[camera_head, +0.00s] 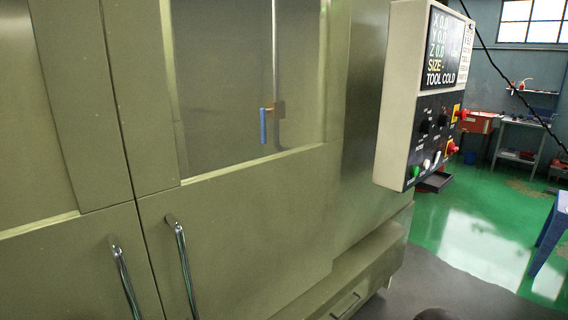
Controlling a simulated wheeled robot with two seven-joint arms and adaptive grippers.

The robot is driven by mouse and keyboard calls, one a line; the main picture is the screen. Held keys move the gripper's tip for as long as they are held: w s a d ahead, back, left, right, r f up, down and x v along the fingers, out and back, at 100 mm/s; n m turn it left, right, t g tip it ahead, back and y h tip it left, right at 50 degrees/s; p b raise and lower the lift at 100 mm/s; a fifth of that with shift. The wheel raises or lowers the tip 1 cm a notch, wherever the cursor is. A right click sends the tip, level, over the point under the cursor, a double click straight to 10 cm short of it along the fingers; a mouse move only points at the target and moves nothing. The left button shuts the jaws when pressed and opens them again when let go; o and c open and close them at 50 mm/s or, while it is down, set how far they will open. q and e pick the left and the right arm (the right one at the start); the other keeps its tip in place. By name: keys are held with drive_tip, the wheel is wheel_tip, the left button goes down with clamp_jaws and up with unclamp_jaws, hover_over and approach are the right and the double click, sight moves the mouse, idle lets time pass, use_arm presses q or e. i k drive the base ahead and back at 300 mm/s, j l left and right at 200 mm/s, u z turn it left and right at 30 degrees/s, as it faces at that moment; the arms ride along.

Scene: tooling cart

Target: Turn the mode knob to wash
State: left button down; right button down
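The control panel (398,95) hangs at the upper right, on the machine's right side, and is seen at an angle. Its screen (440,52) shows X, Y and Z lines, "SIZE -" and "TOOL COLD". Below the screen, a dark knob (424,127) sits beside another dark knob (443,121). Their labels are too small to read, so I cannot tell which is the mode knob or where it points. Below them are a green button (415,172), pale buttons and a red button (451,148). Neither of my grippers is in view.
Open green floor (480,225) lies right, with a blue stool (552,235).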

sight(427, 127)
drive_tip(key=i+l, duration=0.15)
drive_tip(key=l, duration=0.25)
drive_tip(key=i+l, duration=0.15)
drive_tip(key=l, duration=0.25)
drive_tip(key=i+l, duration=0.15)
drive_tip(key=l, duration=0.25)
drive_tip(key=i+l, duration=0.1)
drive_tip(key=l, duration=0.3)
